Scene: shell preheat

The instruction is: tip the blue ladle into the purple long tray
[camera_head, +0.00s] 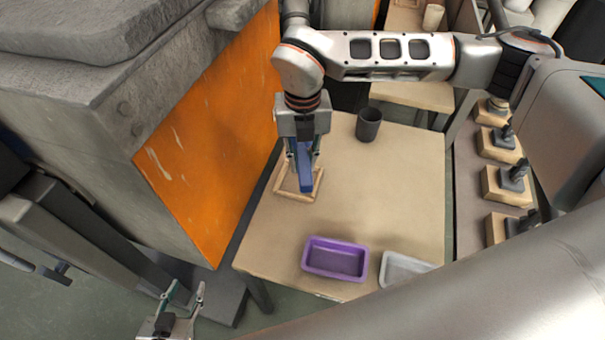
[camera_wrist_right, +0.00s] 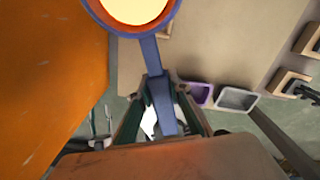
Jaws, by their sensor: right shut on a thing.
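The blue ladle (camera_head: 305,178) is held above the table by my right gripper (camera_head: 302,152). In the right wrist view my right gripper (camera_wrist_right: 160,95) is shut on the ladle's handle (camera_wrist_right: 151,58). The ladle's bowl there holds a bright, glowing yellow-orange content. In the head view the bowl is hidden by the gripper and arm. The purple long tray (camera_head: 309,272) sits at the table's front edge, apart from the ladle; it also shows in the right wrist view (camera_wrist_right: 209,96). My left gripper (camera_head: 183,295) is open and empty, low at the bottom left, off the table.
A square wooden frame (camera_head: 314,195) lies on the table below the ladle. A grey tray (camera_head: 387,280) is right of the purple tray. A dark cup (camera_head: 369,124) stands at the back. A stone block with an orange face (camera_head: 220,130) borders the table's left. The table's middle (camera_head: 385,190) is clear.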

